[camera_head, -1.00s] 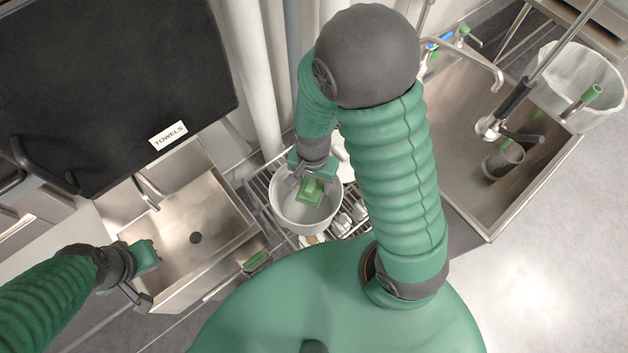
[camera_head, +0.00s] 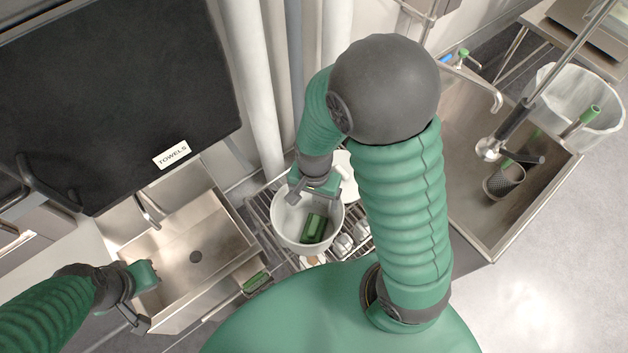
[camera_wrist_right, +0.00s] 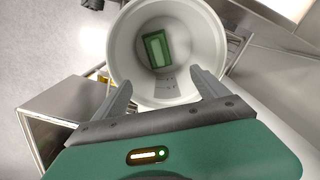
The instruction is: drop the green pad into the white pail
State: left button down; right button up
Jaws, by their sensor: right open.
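The green pad (camera_head: 314,229) lies inside the white pail (camera_head: 280,233), apart from my right gripper. In the right wrist view the pad (camera_wrist_right: 156,49) shows on the floor of the pail (camera_wrist_right: 119,47). My right gripper (camera_head: 302,197) is open and empty over the back rim of the pail; in the wrist view its two fingers (camera_wrist_right: 165,95) are spread wide. My left gripper (camera_head: 146,293) is at the front left corner of the left sink; its finger gap is too small to judge.
The pail stands on a wire rack (camera_head: 262,215) with several white cups beside it. A second green pad (camera_head: 256,281) lies near the left sink (camera_head: 196,285). A right sink (camera_head: 440,165) holds a dark mesh cup (camera_head: 503,183). A black towel cabinet (camera_head: 110,95) overhangs the left.

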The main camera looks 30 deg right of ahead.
notch_tip(320, 180, up, 14)
jog(key=p, duration=0.1)
jog(key=shift+w+p, duration=0.15)
jog(key=shift+p, duration=0.25)
jog(key=f+n+t, duration=0.1)
jog(key=n, duration=0.2)
jog(key=a+f+n, duration=0.1)
jog(key=f+n, duration=0.1)
jog(key=n, duration=0.2)
jog(key=a+f+n+t, duration=0.1)
jog(key=n, duration=0.2)
jog(key=shift+f+n+t, duration=0.2)
jog(key=shift+n+t, duration=0.1)
jog(key=shift+n, duration=0.1)
dwell(0.9)
